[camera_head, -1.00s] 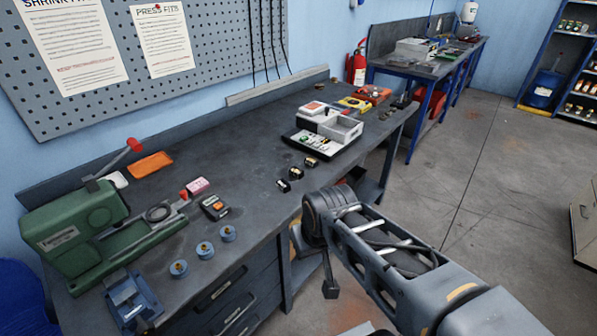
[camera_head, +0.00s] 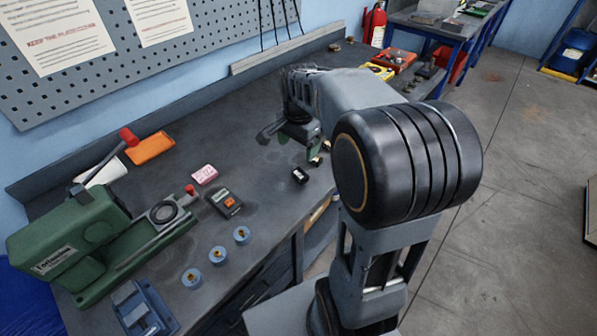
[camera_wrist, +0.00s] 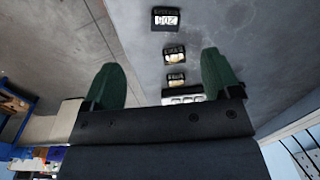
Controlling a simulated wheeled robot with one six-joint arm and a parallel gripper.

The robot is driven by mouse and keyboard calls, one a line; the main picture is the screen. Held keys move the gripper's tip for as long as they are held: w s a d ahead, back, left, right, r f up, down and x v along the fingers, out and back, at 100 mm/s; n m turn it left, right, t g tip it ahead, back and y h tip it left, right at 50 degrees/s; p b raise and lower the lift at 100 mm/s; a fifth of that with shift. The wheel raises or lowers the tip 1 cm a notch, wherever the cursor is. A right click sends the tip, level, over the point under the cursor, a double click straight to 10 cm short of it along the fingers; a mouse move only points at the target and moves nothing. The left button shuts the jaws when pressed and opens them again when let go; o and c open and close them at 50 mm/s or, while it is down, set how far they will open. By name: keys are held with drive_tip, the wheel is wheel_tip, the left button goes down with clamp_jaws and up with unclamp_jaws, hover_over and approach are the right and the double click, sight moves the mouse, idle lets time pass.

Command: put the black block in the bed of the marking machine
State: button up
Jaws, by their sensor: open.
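The green marking machine (camera_head: 75,235) stands at the left of the bench, with a red-knobbed lever and a low bed (camera_head: 150,243) reaching right. A small black block (camera_head: 300,175) with a pale marked face lies near the bench's front edge. It also shows at the top of the wrist view (camera_wrist: 165,19). Two more small dark blocks with brass-coloured faces line up behind it, one in the middle (camera_wrist: 174,54) and one nearer the fingers (camera_wrist: 176,80). My gripper (camera_head: 288,143) is open and empty above the bench, beyond the pale-faced block in the head view. Its green fingers (camera_wrist: 160,80) are spread wide.
A blue fixture (camera_head: 143,308) sits at the front. My arm hides part of the bench's right side.

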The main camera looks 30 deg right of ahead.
drive_tip(key=w+d+m, duration=0.2)
hover_over(302, 172)
drive_tip(key=shift+m+g, duration=0.3)
drive_tip(key=shift+m, duration=0.1)
wheel_tip(302, 172, down, 8)
drive_tip(key=shift+a+r, duration=0.1)
drive_tip(key=shift+r, duration=0.15)
drive_tip(key=shift+s+f+p, duration=0.1)
drive_tip(key=shift+f+p, duration=0.4)
drive_tip(key=shift+f, duration=2.85)
drive_tip(key=c, duration=1.3)
drive_tip(key=shift+o, duration=0.2)
drive_tip(key=shift+r, duration=0.1)
